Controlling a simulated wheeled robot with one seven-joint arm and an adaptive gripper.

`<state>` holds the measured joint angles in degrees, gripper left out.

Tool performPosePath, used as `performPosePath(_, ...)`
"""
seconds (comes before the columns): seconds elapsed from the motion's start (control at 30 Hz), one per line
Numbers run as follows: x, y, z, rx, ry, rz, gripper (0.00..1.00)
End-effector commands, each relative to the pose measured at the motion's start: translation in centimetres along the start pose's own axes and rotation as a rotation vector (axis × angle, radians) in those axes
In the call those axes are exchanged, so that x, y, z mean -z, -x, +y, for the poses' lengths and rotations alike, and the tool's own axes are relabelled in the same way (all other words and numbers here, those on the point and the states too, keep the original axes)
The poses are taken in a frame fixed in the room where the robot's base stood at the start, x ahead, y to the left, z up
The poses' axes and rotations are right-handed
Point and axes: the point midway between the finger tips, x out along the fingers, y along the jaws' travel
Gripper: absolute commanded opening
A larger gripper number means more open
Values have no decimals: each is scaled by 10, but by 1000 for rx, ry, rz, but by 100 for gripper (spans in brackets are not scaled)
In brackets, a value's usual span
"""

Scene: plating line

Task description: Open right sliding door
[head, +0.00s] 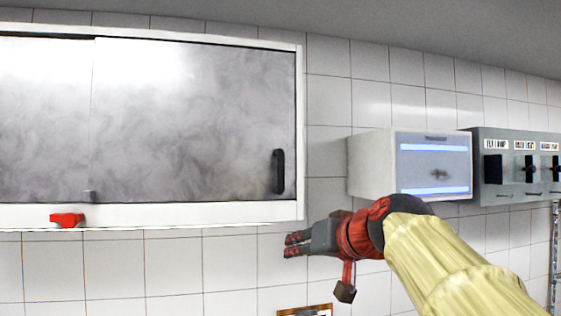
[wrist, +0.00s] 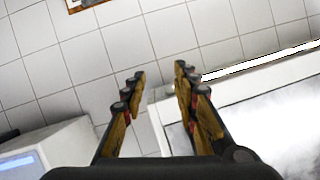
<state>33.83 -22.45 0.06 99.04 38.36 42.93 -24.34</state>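The right sliding door (head: 205,125) is a grey, cloudy metal panel in a white wall cabinet frame (head: 220,212). Its dark vertical handle (head: 279,171) is near the panel's right edge. The door's right edge meets the frame's right side, so it looks closed. My gripper (head: 287,245) is just below the cabinet's lower right corner, apart from the handle, pointing left. In the wrist view my gripper (wrist: 160,80) has its two fingers spread with nothing between them. The cabinet's white edge (wrist: 260,75) and part of the grey panel (wrist: 275,125) show at the right there; the handle is not visible.
A white box with blue strips (head: 433,165) and a grey switch panel (head: 520,165) are on the wall at right. Tiled wall (head: 328,100) separates cabinet and box.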

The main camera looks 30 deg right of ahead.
Motion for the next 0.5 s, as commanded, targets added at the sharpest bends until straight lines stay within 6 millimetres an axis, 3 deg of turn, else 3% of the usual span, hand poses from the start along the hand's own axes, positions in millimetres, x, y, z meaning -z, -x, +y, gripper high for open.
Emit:
performPosePath(0.03,45,12,-9,23,30,85,30)
performPosePath(0.1,90,28,-30,63,84,188,30)
performPosePath(0.2,133,55,-54,98,161,303,30)
performPosePath(0.27,143,60,-59,104,198,337,30)
performPosePath(0.5,148,54,-60,89,277,351,30)
